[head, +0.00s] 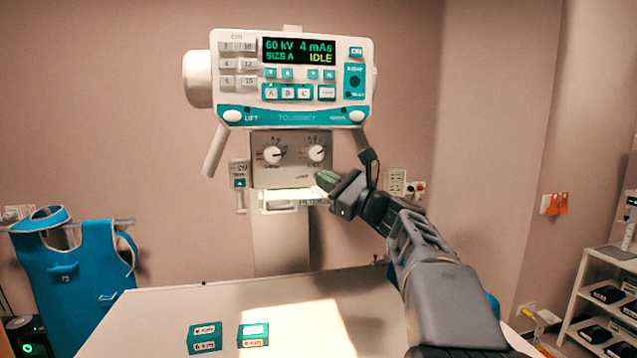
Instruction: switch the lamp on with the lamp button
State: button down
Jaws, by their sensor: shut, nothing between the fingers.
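The collimator box (290,147) hangs under the X-ray head's control panel (292,116). It has two white round knobs, and a small label that seems to read "LAMP" (302,177) is at its lower right. I cannot make out the lamp button; my fingertips are just right of the label and may cover it. My gripper (326,181) is shut and empty, its greenish tips pointing left at the box's lower right corner. I cannot tell whether they touch it. A bright patch (296,325) lies on the table top.
The panel's display reads "60 kV 4 mAs IDLE". Two teal blocks with labels (205,338) (253,336) lie on the white table (150,310). A blue apron (75,270) hangs at left. A shelf (590,290) stands at right.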

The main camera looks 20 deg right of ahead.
jog(key=shift+s+a+b, duration=0.25)
jog(key=shift+s+b, duration=0.2)
jog(key=shift+s, duration=0.75)
jog(key=s+a+f+n+g+h, duration=0.1)
jog(key=a+f+n+g+h, duration=0.25)
jog(key=f, duration=0.65)
jog(key=s+f+n+g+h, duration=0.2)
jog(key=f+n+g, duration=0.3)
jog(key=f, duration=0.5)
jog(key=s+a+f+n+g+h, duration=0.2)
jog(key=s+a+f+n+h, duration=0.1)
jog(key=s+f+n, duration=0.5)
jog(key=s+a+f+n+g+h, duration=0.3)
jog(key=s+a+f+n, duration=0.1)
jog(key=s+f+n, duration=0.3)
jog(key=shift+s+f+n+g, duration=0.35)
jog(key=shift+s+f, duration=0.15)
jog(key=shift+s, duration=0.4)
